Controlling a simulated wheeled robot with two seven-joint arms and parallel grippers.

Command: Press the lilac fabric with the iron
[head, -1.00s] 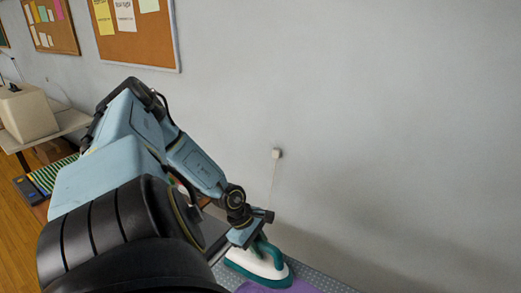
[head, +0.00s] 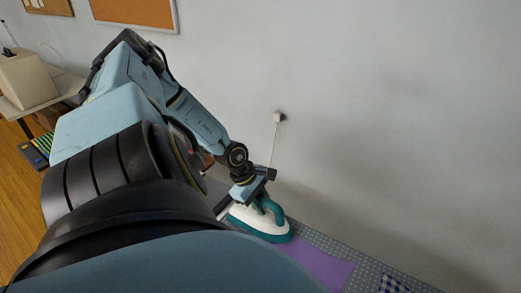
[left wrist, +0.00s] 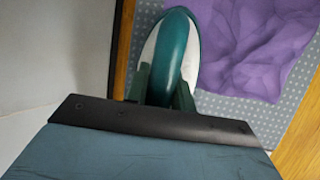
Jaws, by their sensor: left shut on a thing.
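The iron (head: 259,225), white with a teal base and handle, stands flat-side down at the back left of the grey dotted mat. My left gripper (head: 262,188) reaches down to it from above and is shut on its handle. In the left wrist view the iron's teal handle (left wrist: 176,50) is between the two fingers (left wrist: 162,92). The lilac fabric (head: 325,267) lies to the right of the iron, and it looks wrinkled in the left wrist view (left wrist: 258,45). My right gripper is out of view.
The grey dotted mat (head: 362,273) runs close along the wall. A wall socket (head: 279,117) with a white cord is above the iron. A blue checked cloth (head: 391,286) lies at the lower right. My arm hides much of the left side.

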